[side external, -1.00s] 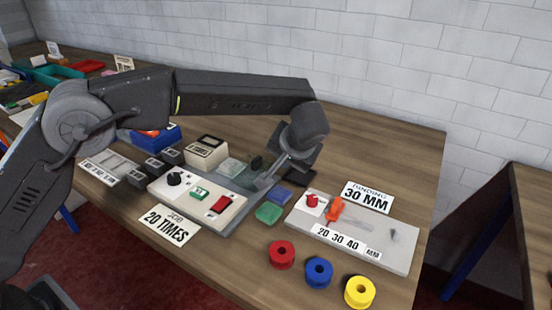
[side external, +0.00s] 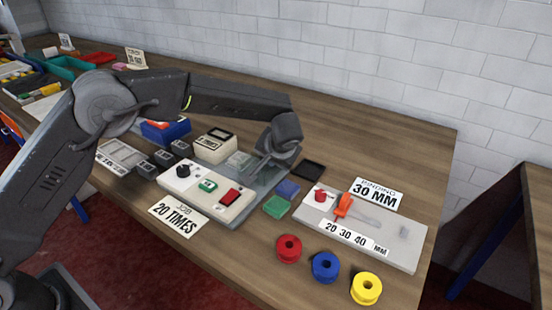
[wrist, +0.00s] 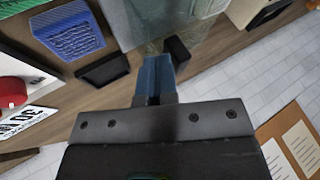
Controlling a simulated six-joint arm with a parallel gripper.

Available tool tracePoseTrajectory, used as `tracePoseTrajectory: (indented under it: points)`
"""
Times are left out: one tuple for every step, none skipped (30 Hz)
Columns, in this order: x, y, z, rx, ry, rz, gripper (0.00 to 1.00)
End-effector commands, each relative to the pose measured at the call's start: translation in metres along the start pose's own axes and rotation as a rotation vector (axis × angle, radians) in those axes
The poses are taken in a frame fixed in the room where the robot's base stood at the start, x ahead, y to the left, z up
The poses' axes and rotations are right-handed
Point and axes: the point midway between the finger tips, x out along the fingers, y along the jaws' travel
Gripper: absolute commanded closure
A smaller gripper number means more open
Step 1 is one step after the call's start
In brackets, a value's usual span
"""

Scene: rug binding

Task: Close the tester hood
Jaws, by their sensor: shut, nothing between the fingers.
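The tester has a pale control panel (side external: 205,190) with a black knob, a green switch and a red switch, on a grey base. A clear, see-through part that looks like the hood (side external: 238,160) is behind the panel, partly hidden by my arm; I cannot tell its angle. In the wrist view, clear material (wrist: 165,18) is at the top, with a small dark block (wrist: 177,51) close to my fingertips. My gripper (wrist: 155,72) is shut and empty. In the side view its fingers are mostly hidden; I cannot tell whether they touch the hood.
A black tray (side external: 308,170), blue pad (side external: 288,189) and green pad (side external: 276,207) lie right of the tester. A slotted plate (side external: 400,244) and red (side external: 288,248), blue (side external: 325,267) and yellow (side external: 366,288) spools are farther right. The back right tabletop is clear.

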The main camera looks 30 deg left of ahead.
Motion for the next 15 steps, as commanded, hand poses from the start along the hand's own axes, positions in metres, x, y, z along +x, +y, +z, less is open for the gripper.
tracePoseTrajectory:
  points:
    - [0.000,0.000,0.000,0.000,0.000,0.000,1.00]
    - [0.000,0.000,0.000,0.000,0.000,0.000,1.00]
    - [0.000,0.000,0.000,0.000,0.000,0.000,1.00]
    - [0.000,0.000,0.000,0.000,0.000,0.000,1.00]
    - [0.000,-0.001,0.000,0.000,0.000,0.000,1.00]
    - [0.002,-0.004,0.000,-0.001,-0.001,-0.001,1.00]
    - [0.004,-0.008,0.000,-0.001,-0.001,-0.002,1.00]
    - [0.006,-0.012,-0.001,-0.002,-0.001,-0.002,1.00]
    - [0.010,-0.020,-0.001,-0.002,-0.002,-0.003,1.00]
    - [0.013,-0.027,-0.001,-0.003,-0.003,-0.004,1.00]
    - [0.017,-0.033,-0.001,-0.003,-0.003,-0.004,1.00]
    - [0.022,-0.042,-0.001,-0.003,-0.004,-0.004,1.00]
    - [0.025,-0.048,-0.001,-0.003,-0.003,-0.004,1.00]
    - [0.028,-0.053,-0.001,-0.003,-0.003,-0.004,1.00]
    - [0.031,-0.059,-0.001,-0.002,-0.003,-0.003,1.00]
